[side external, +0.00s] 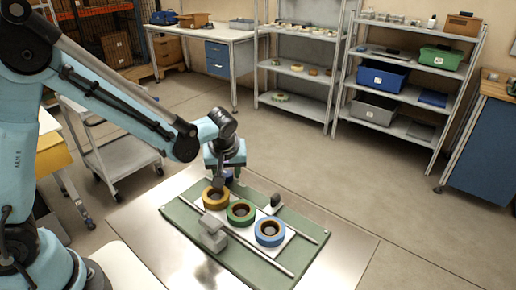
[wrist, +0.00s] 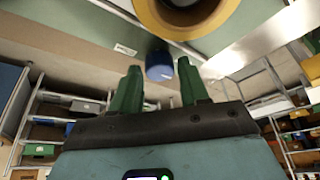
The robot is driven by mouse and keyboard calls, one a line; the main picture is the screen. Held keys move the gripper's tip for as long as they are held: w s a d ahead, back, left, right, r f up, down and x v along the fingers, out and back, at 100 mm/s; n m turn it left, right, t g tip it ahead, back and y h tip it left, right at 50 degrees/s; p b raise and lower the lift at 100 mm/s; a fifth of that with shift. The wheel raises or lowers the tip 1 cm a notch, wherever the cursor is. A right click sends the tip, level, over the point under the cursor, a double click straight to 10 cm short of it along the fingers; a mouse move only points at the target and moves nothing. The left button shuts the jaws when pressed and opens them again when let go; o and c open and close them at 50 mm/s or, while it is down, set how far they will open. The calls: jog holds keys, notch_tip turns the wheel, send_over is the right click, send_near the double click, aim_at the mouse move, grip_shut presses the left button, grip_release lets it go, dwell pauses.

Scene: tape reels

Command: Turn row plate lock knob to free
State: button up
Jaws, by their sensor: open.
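A blue round knob (wrist: 158,65) shows in the wrist view between the tips of my green fingers. My gripper (wrist: 159,72) is open around its outline, and I cannot tell whether either finger touches it. In the side external view, my gripper (side external: 223,173) points down at the far left end of the white row plate (side external: 252,218). It is just behind the orange reel (side external: 206,200) and partly hides the blue knob (side external: 229,177). The knob's setting cannot be read.
A green mat (side external: 190,222) lies on the metal table (side external: 150,222) under two thin rails. A grey block (side external: 212,236) stands at the front rail, and a small dark upright part (side external: 276,200) stands behind the reels. The table's right side is clear.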

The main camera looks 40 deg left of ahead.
jog(key=v, duration=1.1)
jog(key=shift+r, duration=0.4)
jog(key=shift+s, duration=0.1)
jog(key=s+a+m+t+h, duration=0.2)
jog(key=s+m+t+h, duration=0.1)
jog(key=s+m, duration=0.6)
jog(key=shift+s+a+r+t, duration=0.4)
jog(key=shift+s+t, duration=0.1)
jog(key=shift+s, duration=0.2)
